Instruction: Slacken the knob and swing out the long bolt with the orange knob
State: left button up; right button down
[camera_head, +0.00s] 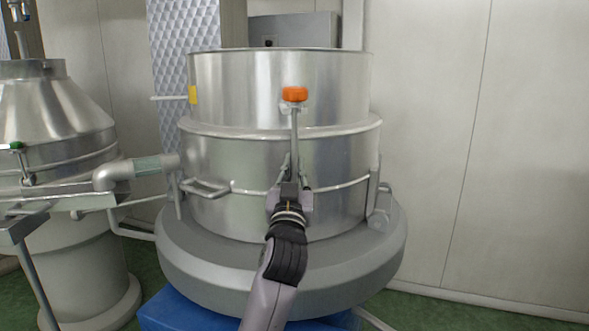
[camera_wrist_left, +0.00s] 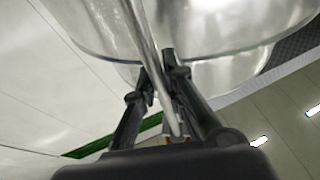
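The long bolt (camera_head: 295,140) stands nearly upright against the front of the steel drum (camera_head: 240,160). Its orange knob (camera_head: 295,94) sits at the upper end, just above a small bracket on the drum's upper section. My left gripper (camera_head: 291,181) is at the lower part of the bolt, well below the knob. In the left wrist view the bolt's rod (camera_wrist_left: 143,40) runs between the two fingers (camera_wrist_left: 158,68), whose tips close in on either side of it. The gripper hides the bolt's lower end in the head view. My right gripper is not in view.
A drum handle (camera_head: 205,188) sticks out to the left of my gripper. A clamp lever (camera_head: 374,190) stands at the right side. A wide grey base ring (camera_head: 200,265) runs below. Another steel vessel (camera_head: 50,120) stands at left. The right is clear up to the wall.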

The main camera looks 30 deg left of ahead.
pick_arm(q)
grip_shut()
dwell(0.4)
